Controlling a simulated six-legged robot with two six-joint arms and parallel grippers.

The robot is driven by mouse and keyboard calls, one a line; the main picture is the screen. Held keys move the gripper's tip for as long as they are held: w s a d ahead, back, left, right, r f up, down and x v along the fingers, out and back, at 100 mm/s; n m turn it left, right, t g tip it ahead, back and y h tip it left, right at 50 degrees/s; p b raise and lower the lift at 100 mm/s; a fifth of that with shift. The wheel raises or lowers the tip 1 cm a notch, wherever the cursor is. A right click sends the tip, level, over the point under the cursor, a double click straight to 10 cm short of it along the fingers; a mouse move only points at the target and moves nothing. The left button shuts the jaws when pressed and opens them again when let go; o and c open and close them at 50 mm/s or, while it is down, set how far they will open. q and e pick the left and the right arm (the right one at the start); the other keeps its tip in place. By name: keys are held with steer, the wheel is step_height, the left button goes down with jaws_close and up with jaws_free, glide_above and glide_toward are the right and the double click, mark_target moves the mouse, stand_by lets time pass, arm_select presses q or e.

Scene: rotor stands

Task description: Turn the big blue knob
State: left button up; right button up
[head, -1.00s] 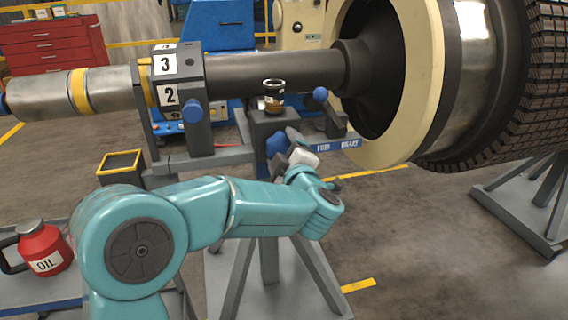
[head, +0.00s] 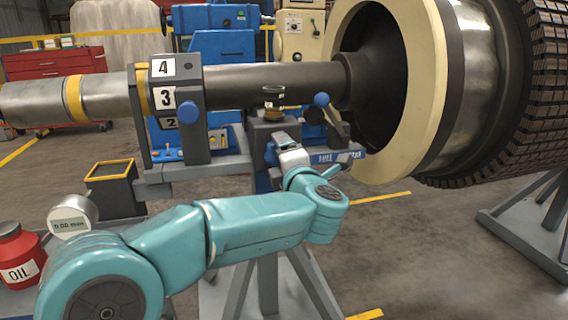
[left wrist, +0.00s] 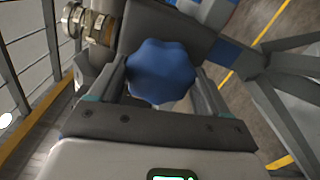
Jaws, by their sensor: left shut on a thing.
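The big blue knob (left wrist: 161,71) is lobed and fills the space between the fingers in the left wrist view. In the head view, part of it shows (head: 271,154) low on the grey stand, beneath the shaft. My left gripper (left wrist: 158,84) is shut on the knob, with one finger on each side of it. In the head view the left gripper (head: 288,150) reaches the knob from the right front, partly hiding it. My right gripper is in neither view.
A numbered collar (head: 176,107) on the shaft (head: 270,77) shows 4, 3 and part of 2. The large rotor (head: 485,95) fills the right. A red oil can (head: 17,258) and a dial (head: 70,217) reading 0.00 mm stand at the lower left. A small blue-ball lever (head: 321,99) is near the gripper.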

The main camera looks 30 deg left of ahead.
arm_select(q)
steer(key=shift+f, duration=0.1)
stand_by(0.4)
steer(key=o, duration=1)
steer(key=shift+d, duration=0.1)
steer(key=p+v, duration=0.2)
steer(key=v, duration=1.4)
